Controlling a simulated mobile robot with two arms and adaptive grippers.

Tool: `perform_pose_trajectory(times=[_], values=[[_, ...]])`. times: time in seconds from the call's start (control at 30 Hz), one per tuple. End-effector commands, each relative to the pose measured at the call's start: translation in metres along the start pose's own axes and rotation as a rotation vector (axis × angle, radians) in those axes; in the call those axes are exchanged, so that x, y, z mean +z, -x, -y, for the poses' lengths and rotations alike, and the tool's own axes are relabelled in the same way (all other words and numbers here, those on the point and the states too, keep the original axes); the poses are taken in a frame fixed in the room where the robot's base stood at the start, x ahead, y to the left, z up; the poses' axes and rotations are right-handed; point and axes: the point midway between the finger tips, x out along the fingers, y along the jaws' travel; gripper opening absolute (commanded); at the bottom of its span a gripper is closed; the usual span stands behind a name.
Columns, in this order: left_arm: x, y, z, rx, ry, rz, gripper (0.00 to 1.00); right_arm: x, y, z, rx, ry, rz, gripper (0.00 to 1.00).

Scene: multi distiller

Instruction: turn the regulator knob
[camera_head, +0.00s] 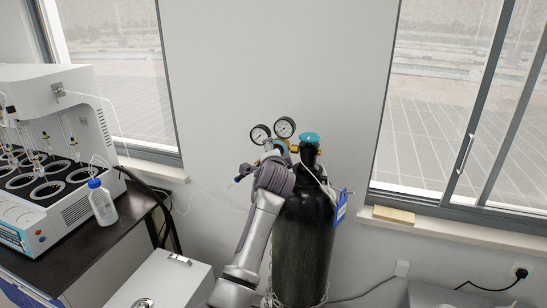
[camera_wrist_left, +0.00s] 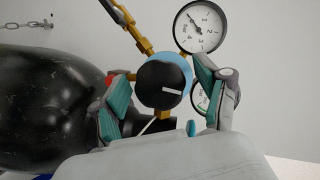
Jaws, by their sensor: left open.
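The black round regulator knob (camera_wrist_left: 163,84) with a white mark faces the camera in the left wrist view, in front of a light-blue regulator body (camera_wrist_left: 180,64). The mark points roughly to the right. My left gripper (camera_wrist_left: 160,76) is open, with one teal-padded finger on each side of the knob. Gaps show between the fingers and the knob. In the head view my left gripper (camera_head: 276,172) is at the regulator beside the cylinder neck and hides the knob there. My right gripper is not in view.
The black gas cylinder (camera_head: 303,240) stands by the wall, with a teal valve top (camera_head: 309,137). Two pressure gauges (camera_head: 284,127) are above the regulator. A distiller (camera_head: 55,140) and a blue-capped bottle (camera_head: 102,203) are on the left table. A white box (camera_head: 165,278) is below.

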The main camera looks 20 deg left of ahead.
Motion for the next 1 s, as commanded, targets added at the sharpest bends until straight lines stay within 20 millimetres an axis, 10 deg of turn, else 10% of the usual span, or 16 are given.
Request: perform_pose_trajectory(times=[0.63, 1.0], values=[[0.000, 0.103, -0.001, 0.001, 0.001, -0.001, 0.74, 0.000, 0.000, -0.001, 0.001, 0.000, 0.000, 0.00], [0.000, 0.120, -0.001, 0.002, 0.000, 0.000, 0.74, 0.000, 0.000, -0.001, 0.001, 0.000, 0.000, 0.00]])
